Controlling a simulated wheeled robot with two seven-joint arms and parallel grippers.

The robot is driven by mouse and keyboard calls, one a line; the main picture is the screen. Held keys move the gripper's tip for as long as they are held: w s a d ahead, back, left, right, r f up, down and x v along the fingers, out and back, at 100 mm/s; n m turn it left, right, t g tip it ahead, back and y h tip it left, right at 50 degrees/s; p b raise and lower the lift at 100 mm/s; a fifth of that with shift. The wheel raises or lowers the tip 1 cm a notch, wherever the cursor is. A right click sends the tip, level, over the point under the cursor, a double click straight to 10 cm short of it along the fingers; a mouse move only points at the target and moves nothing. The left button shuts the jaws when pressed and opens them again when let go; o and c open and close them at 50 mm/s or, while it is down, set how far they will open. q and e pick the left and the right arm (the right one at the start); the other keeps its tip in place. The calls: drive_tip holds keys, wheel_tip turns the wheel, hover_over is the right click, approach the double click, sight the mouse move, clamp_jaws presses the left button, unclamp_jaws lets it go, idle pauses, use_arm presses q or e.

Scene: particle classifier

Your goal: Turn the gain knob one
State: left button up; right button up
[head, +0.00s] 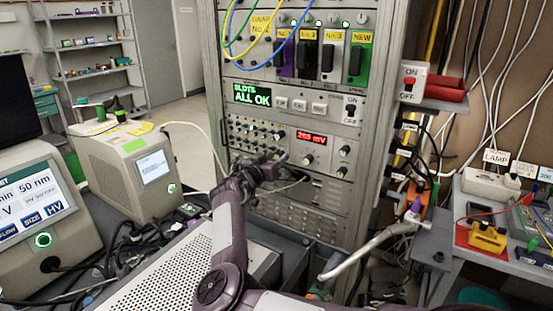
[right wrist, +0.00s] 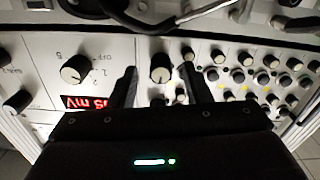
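In the head view, my right gripper (head: 272,166) is at the front of the rack, at the panel with the red display (head: 311,136). In the right wrist view, its two dark fingers (right wrist: 158,88) are apart, with a black knob (right wrist: 160,68) with a white pointer line showing between their tips. I cannot tell whether the fingers touch it. No gain label is readable. Another black knob (right wrist: 75,69) with numbers and OFF around it sits to the left, above the red display (right wrist: 88,102). My left gripper is not in view.
Many small knobs (right wrist: 262,78) fill the panel to the right in the wrist view. In the head view, coloured cables (head: 234,40) hang across the upper rack, and a grey perforated box (head: 172,272) stands in front. Instruments (head: 125,170) stand at left, a cluttered bench (head: 505,262) at right.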

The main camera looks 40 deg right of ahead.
drive_tip(key=shift+a, duration=0.15)
drive_tip(key=c, duration=0.4)
clamp_jaws()
drive_tip(key=shift+f+b, duration=0.15)
drive_tip(key=shift+b, duration=0.15)
drive_tip(key=shift+f+m+b, duration=0.15)
drive_tip(key=shift+m+b, duration=0.7)
drive_tip(key=shift+m, duration=0.15)
use_arm(q)
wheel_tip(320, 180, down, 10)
drive_tip(key=b, duration=0.8)
use_arm(e)
drive_tip(key=m, duration=0.8)
drive_tip(key=m+b, duration=0.3)
drive_tip(key=m, duration=0.1)
use_arm(q)
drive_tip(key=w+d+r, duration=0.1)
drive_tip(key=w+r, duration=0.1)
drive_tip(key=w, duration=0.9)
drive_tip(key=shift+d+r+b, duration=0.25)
drive_tip(key=shift+b, duration=0.15)
use_arm(e)
drive_tip(key=shift+r+m, duration=0.3)
drive_tip(key=shift+m, duration=0.5)
